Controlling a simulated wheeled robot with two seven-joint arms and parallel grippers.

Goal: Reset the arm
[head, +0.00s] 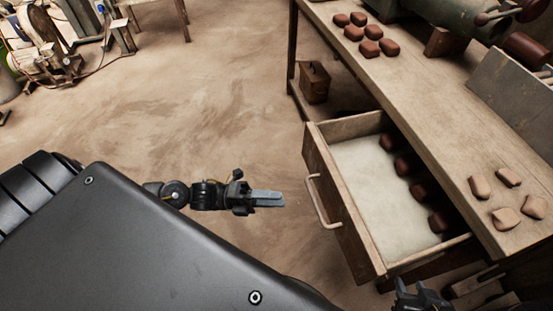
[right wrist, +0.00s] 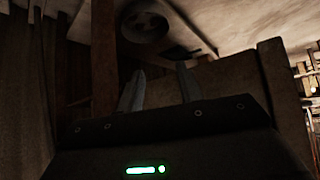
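My left gripper (head: 268,198) is stretched out over the floor left of the open drawer. Its two fingers lie close together with nothing between them, apart from the drawer handle (head: 322,203). My right gripper (head: 424,296) is partly in the head view at the bottom edge, by the drawer's near corner. In the right wrist view my right gripper (right wrist: 160,90) has its fingers apart, with nothing seen between them. Most of the right arm is hidden in the head view.
The open drawer (head: 345,203) juts from the workbench (head: 440,125) and holds several dark red-brown pieces along its right side. More red-brown pieces (head: 370,48) and pale pieces (head: 505,217) lie on the bench. A wooden box (head: 314,82) stands below.

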